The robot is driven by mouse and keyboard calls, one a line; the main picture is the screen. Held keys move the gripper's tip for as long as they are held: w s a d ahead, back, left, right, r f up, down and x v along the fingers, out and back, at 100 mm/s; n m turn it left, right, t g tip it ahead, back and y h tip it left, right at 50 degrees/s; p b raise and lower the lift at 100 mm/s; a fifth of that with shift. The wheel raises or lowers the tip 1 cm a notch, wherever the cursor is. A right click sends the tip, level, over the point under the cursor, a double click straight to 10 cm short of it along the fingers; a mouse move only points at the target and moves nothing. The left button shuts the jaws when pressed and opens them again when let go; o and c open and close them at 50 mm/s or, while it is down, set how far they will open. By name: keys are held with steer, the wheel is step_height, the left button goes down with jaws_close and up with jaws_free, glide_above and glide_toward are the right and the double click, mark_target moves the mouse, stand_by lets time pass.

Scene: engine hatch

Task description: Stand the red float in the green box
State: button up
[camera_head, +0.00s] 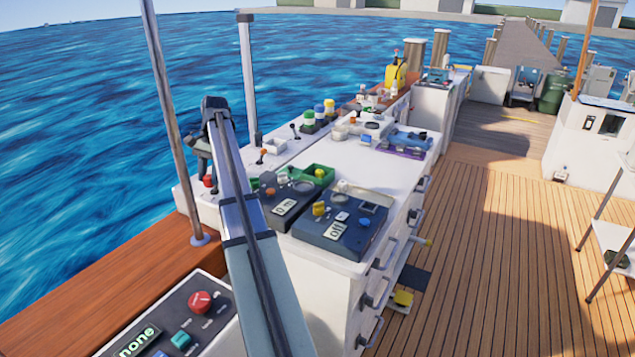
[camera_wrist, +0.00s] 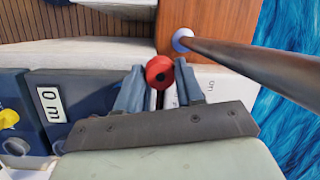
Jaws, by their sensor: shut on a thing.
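The red float (camera_wrist: 159,71) is a round red piece with a dark centre, held between the two fingertips of my gripper (camera_wrist: 158,80) in the wrist view. In the head view the red float (camera_head: 208,181) shows small and low under my gripper (camera_head: 206,172), at the left edge of the white counter. Whether it touches the counter I cannot tell. The green box (camera_head: 309,171) lies on the counter to the right of my gripper, behind the dark panels, with a small orange-yellow piece at it. The green box is not seen in the wrist view.
Two dark panels (camera_head: 342,228) with small knobs sit on the white counter (camera_head: 318,258). A metal pole (camera_head: 172,110) stands left of my arm; it also shows close to my gripper in the wrist view (camera_wrist: 235,62). Small levers and jars stand farther back.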

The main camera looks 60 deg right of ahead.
steer(key=s+d+m, duration=0.1)
steer(key=s+d, duration=0.5)
steer(key=d, duration=0.5)
steer(key=s+d+f+m, duration=0.1)
steer(key=s+d+m, duration=0.1)
steer(key=s+d, duration=0.65)
steer(key=s+d+m, duration=0.1)
steer(key=s+d, duration=0.3)
steer(key=d, duration=0.9)
steer(key=shift+w+d+f, duration=0.1)
steer(key=shift+f, duration=2.35)
steer(key=shift+w+f, duration=0.1)
steer(key=shift+f, duration=2.3)
steer(key=shift+f, duration=0.1)
steer(key=o, duration=0.8)
steer(key=v, duration=1.2)
steer(key=shift+a, duration=0.2)
